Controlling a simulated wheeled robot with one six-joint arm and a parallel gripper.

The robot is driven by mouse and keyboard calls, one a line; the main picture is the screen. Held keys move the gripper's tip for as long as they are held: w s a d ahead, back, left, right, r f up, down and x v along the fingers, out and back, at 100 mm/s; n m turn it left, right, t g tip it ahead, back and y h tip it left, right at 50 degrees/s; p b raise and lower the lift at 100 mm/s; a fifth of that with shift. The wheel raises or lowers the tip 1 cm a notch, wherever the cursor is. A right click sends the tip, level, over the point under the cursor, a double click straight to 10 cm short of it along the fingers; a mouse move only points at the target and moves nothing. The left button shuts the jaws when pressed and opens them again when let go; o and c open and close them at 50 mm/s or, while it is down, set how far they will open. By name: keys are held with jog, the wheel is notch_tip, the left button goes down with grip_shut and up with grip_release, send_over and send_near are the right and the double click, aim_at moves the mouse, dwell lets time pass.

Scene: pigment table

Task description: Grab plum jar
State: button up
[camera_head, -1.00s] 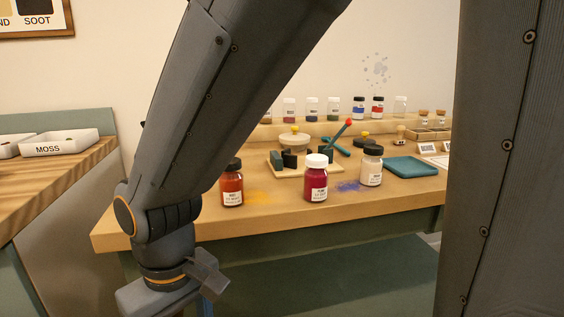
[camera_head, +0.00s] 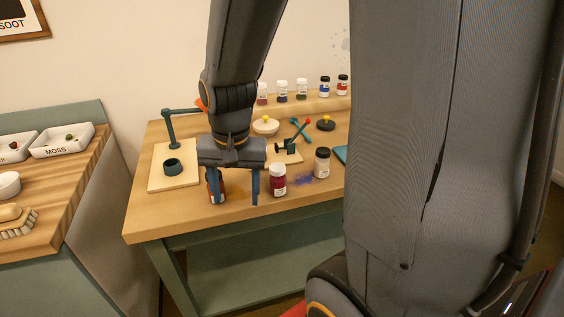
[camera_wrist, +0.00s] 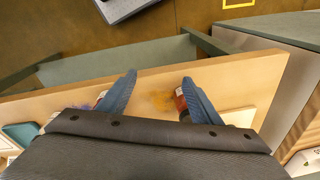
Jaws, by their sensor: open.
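The plum jar (camera_head: 278,181), dark magenta with a white lid and a white label, stands upright near the table's front edge in the head view. My gripper (camera_head: 234,188) is open and points down, just left of the plum jar, with its right finger close to it. I cannot tell whether they touch. In the wrist view my gripper (camera_wrist: 159,84) has its fingers spread, with no jar clearly between them. The plum jar is mostly hidden there behind the left finger.
An orange-red jar (camera_head: 220,188) stands partly behind my gripper's left finger; it also shows in the wrist view (camera_wrist: 181,100). A dark-lidded pale jar (camera_head: 322,162) stands right of the plum jar. A board with a teal stand (camera_head: 171,143) is at left.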

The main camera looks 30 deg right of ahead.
aim_at(278, 181)
jog(key=d+r+m+p, duration=0.1)
jog(key=d+m, duration=0.2)
jog(key=m, duration=0.1)
jog(key=d+r+m+p, duration=0.1)
jog(key=d+r+m, duration=0.1)
jog(key=d+m, duration=0.2)
jog(key=w+d+r+m+g+p, duration=0.1)
jog(key=d+m+p, duration=0.1)
jog(key=d+m, duration=0.1)
jog(key=shift+d+r+m, duration=0.2)
jog(key=shift+d+m, duration=0.2)
jog(key=shift+d, duration=0.05)
jog(key=shift+d+m, duration=0.5)
jog(key=shift+m, duration=0.2)
jog(key=shift+w+d+f+p, duration=0.15)
jog(key=shift+f+p, duration=0.5)
jog(key=shift+f, duration=1.3)
jog(key=shift+w+f+p, duration=0.2)
jog(key=shift+f+p, duration=0.4)
jog(key=shift+f, duration=1.3)
jog(key=shift+c, duration=0.6)
jog(key=c, duration=1.1)
